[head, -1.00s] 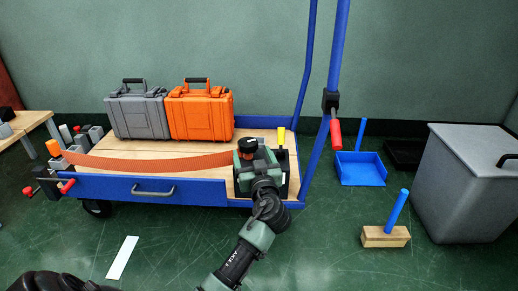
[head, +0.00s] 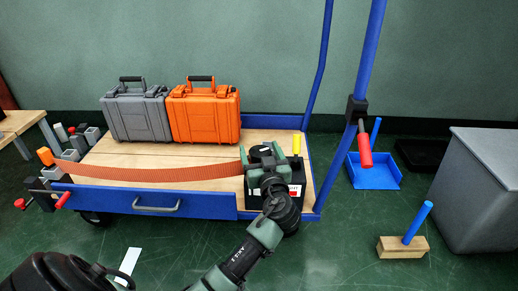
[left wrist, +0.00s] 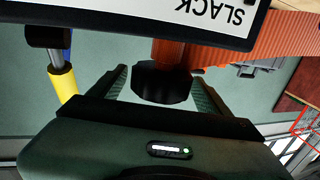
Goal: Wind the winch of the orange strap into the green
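The orange strap (head: 150,174) runs along the blue-edged cart from an orange end piece at the left to the black winch box (head: 298,178) at the right. The winch has a dark-topped knob (head: 261,152); its dark end (left wrist: 162,82) faces the left wrist camera. My left gripper (head: 265,165) is at the knob, with its fingers (left wrist: 162,95) on either side and gaps showing, so it looks open. A white plate reading SLACK (left wrist: 215,15) shows upside down; no green zone is readable. A yellow handle (head: 296,144) stands on the winch. My right gripper is not in view.
A grey case (head: 137,115) and an orange case (head: 203,112) stand on the cart behind the strap. The cart's blue push bar (head: 322,70) rises behind the winch. A blue pan, a wooden block and a grey bin (head: 490,180) are on the right floor.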

